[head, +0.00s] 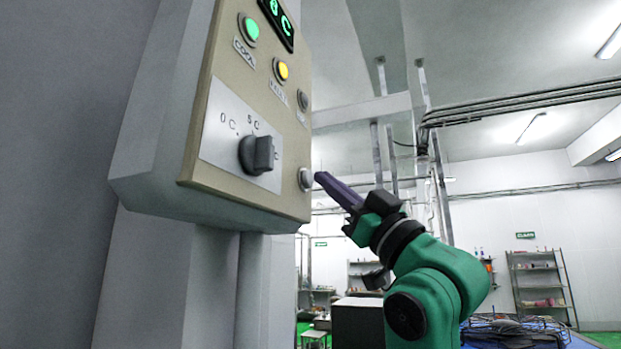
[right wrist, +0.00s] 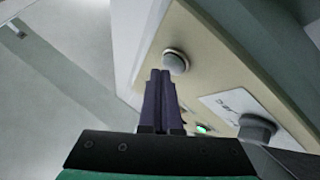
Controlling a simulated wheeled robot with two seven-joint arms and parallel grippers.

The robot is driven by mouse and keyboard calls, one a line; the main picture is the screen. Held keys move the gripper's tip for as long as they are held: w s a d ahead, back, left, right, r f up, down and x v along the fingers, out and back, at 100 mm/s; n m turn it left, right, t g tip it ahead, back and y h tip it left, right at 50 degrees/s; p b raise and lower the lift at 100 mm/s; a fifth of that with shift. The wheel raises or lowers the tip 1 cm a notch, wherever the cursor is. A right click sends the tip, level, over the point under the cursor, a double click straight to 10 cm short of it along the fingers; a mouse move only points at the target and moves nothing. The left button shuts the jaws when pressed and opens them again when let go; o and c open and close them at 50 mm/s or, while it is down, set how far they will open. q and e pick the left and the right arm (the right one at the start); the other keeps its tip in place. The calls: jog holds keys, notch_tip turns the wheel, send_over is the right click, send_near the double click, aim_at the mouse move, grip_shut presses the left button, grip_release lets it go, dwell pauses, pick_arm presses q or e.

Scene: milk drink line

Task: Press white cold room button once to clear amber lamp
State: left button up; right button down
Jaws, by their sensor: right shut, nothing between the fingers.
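A beige control panel (head: 205,158) is mounted on a grey column at the left of the head view. The white button (head: 305,179) sits at its lower right; it also shows in the right wrist view (right wrist: 175,61). The amber lamp (head: 281,71) is lit, beside a lit green lamp (head: 249,29). My right gripper (head: 320,178) is shut and empty, its purple fingers pointing at the button. In the right wrist view the fingertips (right wrist: 160,73) appear just below the button; whether they touch it cannot be told. My left gripper is not in view.
A dark rotary knob (head: 257,154) sticks out from a silver temperature plate (head: 223,143) left of the button. A small unlit lamp (head: 303,100) is above the button. Shelves (head: 540,280) stand far back. The space right of the panel holds my right arm.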

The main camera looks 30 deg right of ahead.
jog(key=shift+w+a, duration=0.2)
jog(key=shift+w, duration=0.15)
dwell(0.7)
dwell(0.4)
jog(key=shift+s+d, duration=0.45)
jog(key=shift+s, duration=0.2)
jog(key=s+d, duration=0.2)
jog(key=s+b, duration=0.1)
jog(key=s, duration=0.1)
jog(key=shift+s+d, duration=0.1)
jog(key=shift+d, duration=0.3)
dwell(0.6)
